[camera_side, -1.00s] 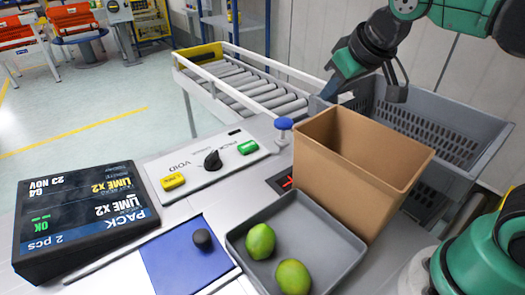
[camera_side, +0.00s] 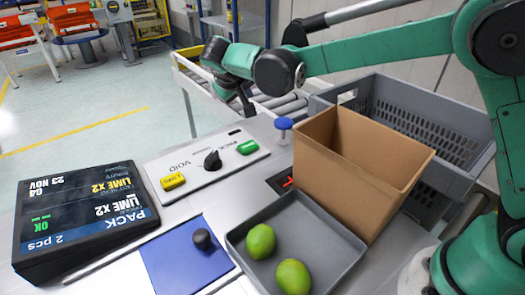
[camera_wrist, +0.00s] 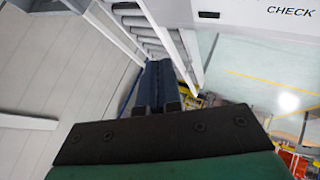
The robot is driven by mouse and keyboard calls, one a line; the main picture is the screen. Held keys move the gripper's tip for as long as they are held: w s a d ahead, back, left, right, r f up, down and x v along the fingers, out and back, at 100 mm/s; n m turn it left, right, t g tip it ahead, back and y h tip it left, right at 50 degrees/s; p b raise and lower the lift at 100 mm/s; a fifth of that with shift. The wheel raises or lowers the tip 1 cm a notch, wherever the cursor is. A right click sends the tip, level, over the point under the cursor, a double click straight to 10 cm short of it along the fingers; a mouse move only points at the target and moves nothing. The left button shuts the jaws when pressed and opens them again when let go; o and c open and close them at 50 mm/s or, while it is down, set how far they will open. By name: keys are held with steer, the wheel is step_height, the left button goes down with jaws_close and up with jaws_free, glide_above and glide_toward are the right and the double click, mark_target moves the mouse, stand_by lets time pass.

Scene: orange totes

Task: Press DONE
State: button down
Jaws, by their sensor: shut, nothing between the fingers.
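A control panel (camera_side: 208,170) carries a green button (camera_side: 247,147), a black rotary knob (camera_side: 212,160) and a yellow button (camera_side: 172,181). The lettering on both buttons is too small to read, so I cannot tell which is DONE. My gripper (camera_side: 248,110) is above the panel's far end, near the roller conveyor, pointing down and apart from the green button. In the wrist view my gripper (camera_wrist: 157,66) shows dark blue fingers, shut and empty. A panel edge with the word CHECK (camera_wrist: 290,12) shows there at top right.
A cardboard box (camera_side: 345,185) stands right of the panel, beside a blue plunger (camera_side: 283,124). A grey tray (camera_side: 330,255) holds two limes (camera_side: 261,241). A display (camera_side: 85,220) reads LIME X2, 2 pcs, OK. A grey crate (camera_side: 430,135) and roller conveyor (camera_side: 285,103) lie behind.

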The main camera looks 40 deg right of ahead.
mark_target(250, 142)
steer(key=shift+f, duration=0.9)
steer(key=shift+f, duration=4.35)
steer(key=shift+f, duration=0.15)
steer(key=shift+f, duration=0.3)
steer(key=shift+f, duration=0.5)
steer(key=shift+r, duration=0.95)
